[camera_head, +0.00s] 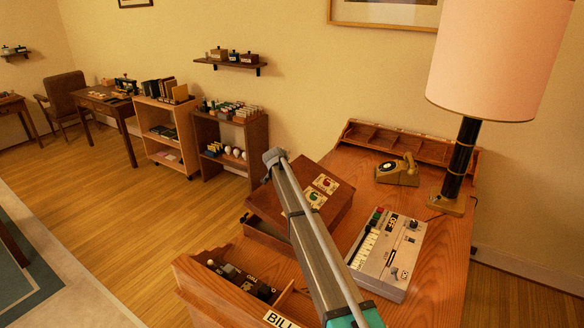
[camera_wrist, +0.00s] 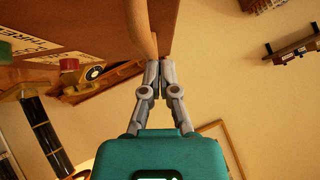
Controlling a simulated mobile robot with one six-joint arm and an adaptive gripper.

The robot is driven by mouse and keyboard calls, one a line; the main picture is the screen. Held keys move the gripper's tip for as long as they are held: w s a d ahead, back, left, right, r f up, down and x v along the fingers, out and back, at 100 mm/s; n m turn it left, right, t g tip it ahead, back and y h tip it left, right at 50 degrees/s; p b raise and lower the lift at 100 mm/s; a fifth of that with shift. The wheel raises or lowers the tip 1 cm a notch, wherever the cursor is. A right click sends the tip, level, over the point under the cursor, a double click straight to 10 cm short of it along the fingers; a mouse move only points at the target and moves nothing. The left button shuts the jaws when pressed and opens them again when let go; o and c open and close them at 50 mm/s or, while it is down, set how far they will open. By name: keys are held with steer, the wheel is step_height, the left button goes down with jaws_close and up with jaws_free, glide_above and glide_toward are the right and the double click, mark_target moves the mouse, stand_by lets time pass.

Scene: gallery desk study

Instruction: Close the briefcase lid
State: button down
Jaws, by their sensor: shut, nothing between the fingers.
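The brown briefcase stands on the wooden desk in the head view. Its lid (camera_head: 333,207) slopes above its base (camera_head: 264,240), with a dark gap between them at the near left side. Two cards with red and green pictures lie on the lid. In the wrist view, my gripper (camera_wrist: 160,66) is shut and empty. Its fingertips are close to the edge of a brown panel (camera_wrist: 100,18), which looks like the lid; I cannot tell whether they touch.
A keyboard device (camera_head: 388,258) lies right of the briefcase. A wooden organizer (camera_head: 210,278) is at the desk's near left. Low shelves (camera_head: 228,160) stand by the wall; the floor left of the desk is open.

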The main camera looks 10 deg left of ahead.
steer(key=shift+h, duration=0.3)
steer(key=a+f+b, duration=0.1)
steer(key=f+b, duration=0.1)
steer(key=f, duration=0.1)
steer(key=w+a+f+b, duration=0.1)
steer(key=a+f+b, duration=0.1)
steer(key=f+b, duration=0.1)
steer(key=a+f+b, duration=0.1)
steer(key=f+b, duration=0.2)
steer(key=shift+w+a+f, duration=0.15)
steer(key=shift+w+a, duration=0.05)
steer(key=shift+w, duration=0.15)
steer(key=shift+s, duration=0.1)
steer(key=shift+s+a+b, duration=0.1)
steer(key=shift+b, duration=0.2)
steer(key=shift+p, duration=0.3)
steer(key=shift+a+r, duration=0.1)
steer(key=shift+r, duration=0.1)
steer(key=s+a+r+p, duration=0.4)
steer(key=s+r+p, duration=0.1)
steer(key=r+p, duration=0.5)
steer(key=shift+s+a+r+p, duration=0.15)
steer(key=shift+s+r+p, duration=0.1)
steer(key=shift+s+p, duration=0.1)
